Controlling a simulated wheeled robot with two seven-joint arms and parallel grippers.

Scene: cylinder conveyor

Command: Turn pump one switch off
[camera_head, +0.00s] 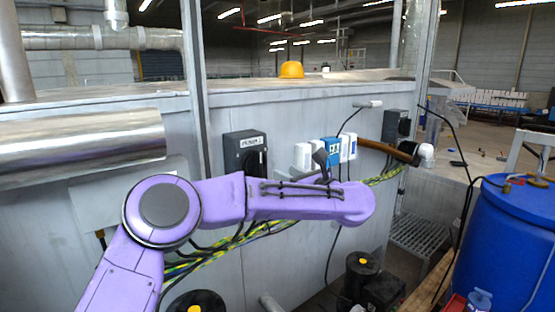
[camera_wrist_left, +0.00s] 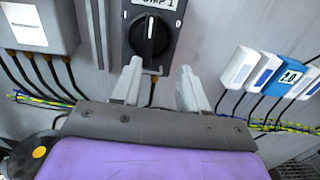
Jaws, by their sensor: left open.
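In the head view the dark switch box (camera_head: 246,152) is on the grey metal wall, above my purple left arm. My left gripper (camera_wrist_left: 161,70) is open, with its two pale fingers pointing at the wall just below and to the right of the knob. Nothing is between the fingers. My right gripper is not in view.
White boxes and a blue box (camera_head: 331,150) with cables are right of the switch. Another dark switch box (camera_head: 397,125) is further right. A grey box (camera_wrist_left: 38,26) is left in the wrist view. Yellow-green cables (camera_head: 232,240) run below. A blue barrel (camera_head: 505,245) stands at right.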

